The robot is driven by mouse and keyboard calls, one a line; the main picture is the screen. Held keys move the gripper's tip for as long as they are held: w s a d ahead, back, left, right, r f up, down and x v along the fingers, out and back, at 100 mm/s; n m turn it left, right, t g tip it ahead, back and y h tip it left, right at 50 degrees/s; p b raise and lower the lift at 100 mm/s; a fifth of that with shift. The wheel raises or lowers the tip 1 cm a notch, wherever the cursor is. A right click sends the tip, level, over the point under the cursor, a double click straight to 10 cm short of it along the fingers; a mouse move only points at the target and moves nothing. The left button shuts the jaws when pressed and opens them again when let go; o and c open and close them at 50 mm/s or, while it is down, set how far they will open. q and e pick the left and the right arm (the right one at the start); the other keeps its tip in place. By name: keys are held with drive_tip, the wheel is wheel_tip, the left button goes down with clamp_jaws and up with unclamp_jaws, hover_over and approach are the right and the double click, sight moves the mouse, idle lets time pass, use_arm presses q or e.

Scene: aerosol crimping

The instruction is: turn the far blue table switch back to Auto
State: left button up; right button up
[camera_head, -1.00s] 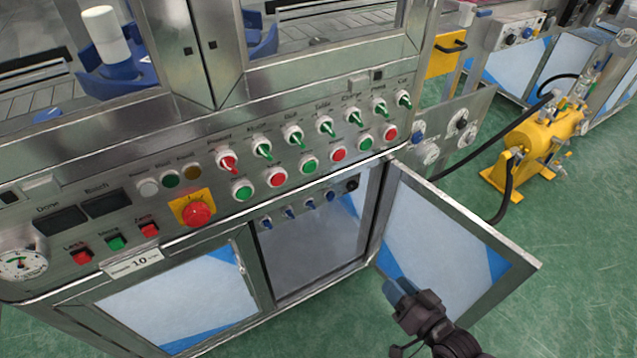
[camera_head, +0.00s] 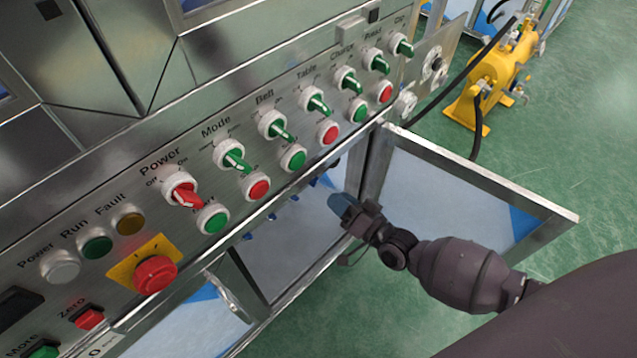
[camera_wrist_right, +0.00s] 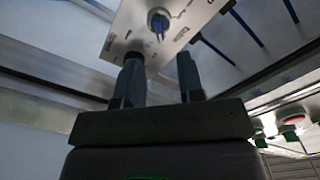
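A row of small blue switches (camera_head: 272,216) sits under the panel edge, inside the open cabinet. My right gripper (camera_head: 340,204) is in the cabinet opening, near the right end of this row. In the right wrist view its two fingers (camera_wrist_right: 160,78) are apart, with nothing between them. My left gripper is not in view.
The steel panel above carries green-handled switches (camera_head: 272,127), a red-handled power switch (camera_head: 184,194) and a red emergency button (camera_head: 155,274). The open cabinet door (camera_head: 480,175) stands right of and behind my gripper. A yellow machine (camera_head: 490,80) stands on the green floor beyond.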

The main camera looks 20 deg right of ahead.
sight(317, 182)
drive_tip(key=b+x, duration=0.1)
drive_tip(key=x, duration=0.5)
drive_tip(key=shift+w+a, duration=0.1)
drive_tip(key=shift+w, duration=0.25)
clamp_jaws()
